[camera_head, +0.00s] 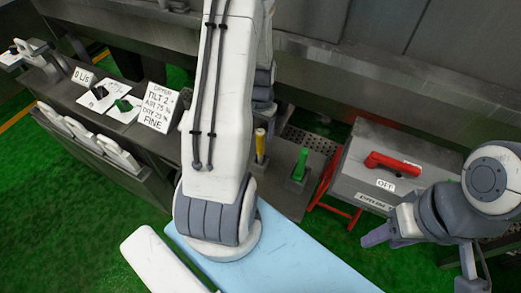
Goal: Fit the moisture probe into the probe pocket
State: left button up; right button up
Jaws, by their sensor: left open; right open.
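A yellow-handled piece (260,143) and a green-handled piece (300,165) stand upright on the dark metal bench, just right of my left arm. I cannot tell whether either is the moisture probe, and I cannot make out the probe pocket. My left arm crosses the middle of the view and covers part of the bench; its gripper is hidden behind it. My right gripper (422,247) is at the lower right, open and empty, in front of the grey box and apart from both handled pieces.
A grey box (350,165) with a red lever (392,164) and an "OFF" label stands on a red frame at right. Green floor lies open at lower left.

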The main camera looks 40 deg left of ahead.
aim_at(260, 140)
pick_arm(q)
notch_tip(260, 140, down, 4)
jog(key=shift+s+r+p, duration=0.1)
jog(key=shift+p, duration=0.85)
jog(key=shift+a+f, duration=0.1)
jog(key=shift+f, duration=0.35)
grip_shut()
dwell(0.3)
